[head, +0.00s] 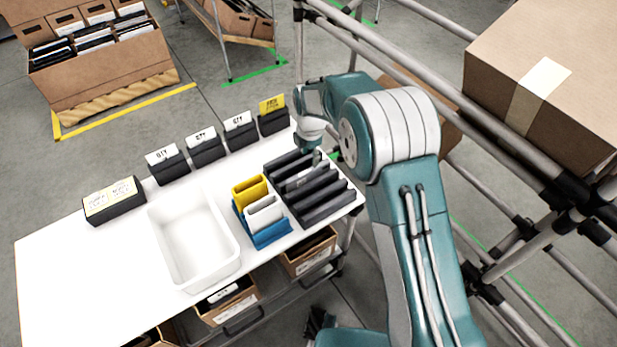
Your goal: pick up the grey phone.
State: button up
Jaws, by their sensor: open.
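A dark slotted rack (338,204) stands at the right end of the white table. A grey slab that looks like the grey phone (300,182) leans in one of its slots; it is small and partly hidden, so I cannot be sure. My gripper (316,158) is at the back of the rack, pointing down, close above the slots. It is open, though its fingers show only small. I cannot tell whether it touches the slab.
A blue holder (272,236) with yellow and white pieces stands left of the rack. A white bin (192,240) is further left. Several dark label stands (205,152) line the back edge. A metal pipe frame with a large carton (548,80) is at the right. The table's left end is clear.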

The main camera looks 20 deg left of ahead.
aim_at(309, 169)
notch_tip(309, 169, down, 8)
jog(key=shift+a+r, duration=0.1)
grip_shut()
